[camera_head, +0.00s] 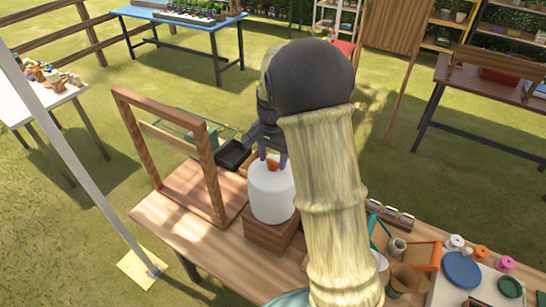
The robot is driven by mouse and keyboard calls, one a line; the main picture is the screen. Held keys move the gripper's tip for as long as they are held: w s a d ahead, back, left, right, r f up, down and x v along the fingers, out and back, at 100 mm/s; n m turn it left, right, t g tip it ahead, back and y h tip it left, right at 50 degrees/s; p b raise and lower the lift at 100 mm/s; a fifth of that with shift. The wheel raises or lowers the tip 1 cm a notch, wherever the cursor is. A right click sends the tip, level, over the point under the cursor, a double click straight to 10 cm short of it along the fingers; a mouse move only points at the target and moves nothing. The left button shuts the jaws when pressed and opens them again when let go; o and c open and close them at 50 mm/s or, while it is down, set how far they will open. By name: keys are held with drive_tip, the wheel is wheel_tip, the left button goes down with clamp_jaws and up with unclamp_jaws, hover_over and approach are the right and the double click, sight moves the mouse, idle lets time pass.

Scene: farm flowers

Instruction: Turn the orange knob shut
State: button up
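The orange knob (273,164) shows as a small patch at the top of a white rounded cylinder (271,196). The cylinder stands upright on a wooden block (268,234) on the wooden table. My gripper (273,157) points down from above, with one dark finger on each side of the knob. Whether the fingers press on the knob or stand a little apart from it is too small to tell. My arm covers the area right of the cylinder, and the gripper hides part of the knob.
A wooden frame (210,160) stands left of the cylinder, with a dark tray (233,155) behind it. At the right are an orange-and-teal wooden holder (424,256), a blue plate (463,269) and several spools. Open grass surrounds the table.

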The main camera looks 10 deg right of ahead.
drive_tip(key=shift+o, duration=0.9)
drive_tip(key=shift+r, duration=0.15)
wheel_tip(320, 180, up, 17)
drive_tip(key=b, duration=0.2)
drive_tip(key=shift+b, duration=0.35)
drive_tip(key=n+t, duration=0.1)
drive_tip(key=n, duration=0.4)
approach(273, 161)
drive_tip(key=s+f, duration=0.3)
drive_tip(key=s, duration=0.4)
drive_tip(key=s+f+n+t, duration=0.1)
drive_tip(key=s+f+n, duration=0.3)
drive_tip(key=s+f, duration=0.4)
drive_tip(key=s, duration=0.3)
drive_tip(key=shift+s+f+t, duration=0.2)
drive_tip(key=shift+t, duration=0.1)
